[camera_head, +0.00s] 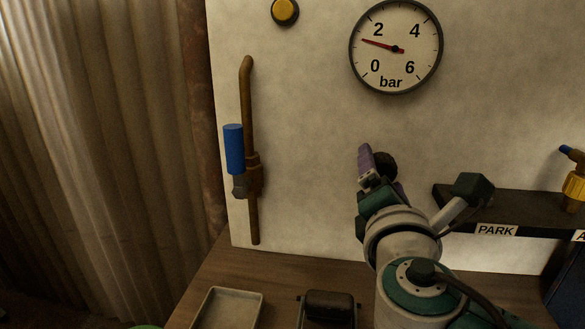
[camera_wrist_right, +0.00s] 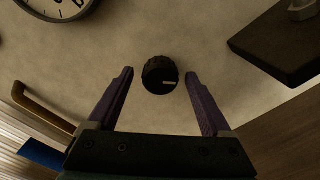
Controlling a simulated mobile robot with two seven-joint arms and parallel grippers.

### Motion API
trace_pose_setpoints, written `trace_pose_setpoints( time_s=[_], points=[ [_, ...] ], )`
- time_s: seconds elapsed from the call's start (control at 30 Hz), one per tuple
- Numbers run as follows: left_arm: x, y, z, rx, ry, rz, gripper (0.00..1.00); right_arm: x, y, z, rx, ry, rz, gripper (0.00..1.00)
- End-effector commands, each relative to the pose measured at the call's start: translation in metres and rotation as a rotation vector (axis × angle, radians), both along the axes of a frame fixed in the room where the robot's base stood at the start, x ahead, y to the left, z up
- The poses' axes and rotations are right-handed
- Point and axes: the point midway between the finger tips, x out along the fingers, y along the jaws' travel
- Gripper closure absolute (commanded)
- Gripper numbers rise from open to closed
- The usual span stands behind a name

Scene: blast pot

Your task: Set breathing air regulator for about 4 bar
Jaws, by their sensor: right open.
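The round pressure gauge (camera_head: 395,75) on the pale panel is marked in bar from 0 to 6. Its red needle points left, between 0 and 2, at about 1. The regulator knob (camera_head: 385,162) is dark and round, below the gauge, partly hidden by my right gripper (camera_head: 372,165). In the right wrist view the knob (camera_wrist_right: 158,72) shows a pale mark pointing right. My right gripper (camera_wrist_right: 159,76) is open there, its purple fingers on either side of the knob with visible gaps. I cannot tell how far the fingertips reach along it. My left gripper is not in view.
A brown pipe (camera_head: 248,110) with a blue-handled valve (camera_head: 233,150) runs down the panel's left. A dark shelf labelled PARK (camera_head: 455,196) sticks out right of my gripper.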

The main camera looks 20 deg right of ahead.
Motion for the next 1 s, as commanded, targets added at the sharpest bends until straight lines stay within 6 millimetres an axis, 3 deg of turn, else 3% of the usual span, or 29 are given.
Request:
trace_pose_setpoints(
  time_s=[0.3,0.5,0.87,1.0],
  points=[
    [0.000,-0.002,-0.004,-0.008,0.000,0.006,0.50,-0.051,0.031,-0.003,0.004,0.003,0.001,0.17],
    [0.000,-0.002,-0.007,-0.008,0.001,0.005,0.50,-0.075,0.046,-0.002,0.002,0.002,0.000,0.17],
    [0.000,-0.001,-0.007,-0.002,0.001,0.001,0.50,-0.081,0.050,0.000,0.002,0.001,0.000,0.16],
    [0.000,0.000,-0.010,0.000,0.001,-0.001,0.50,-0.072,0.053,0.002,0.003,0.003,0.006,0.16]
  ],
)
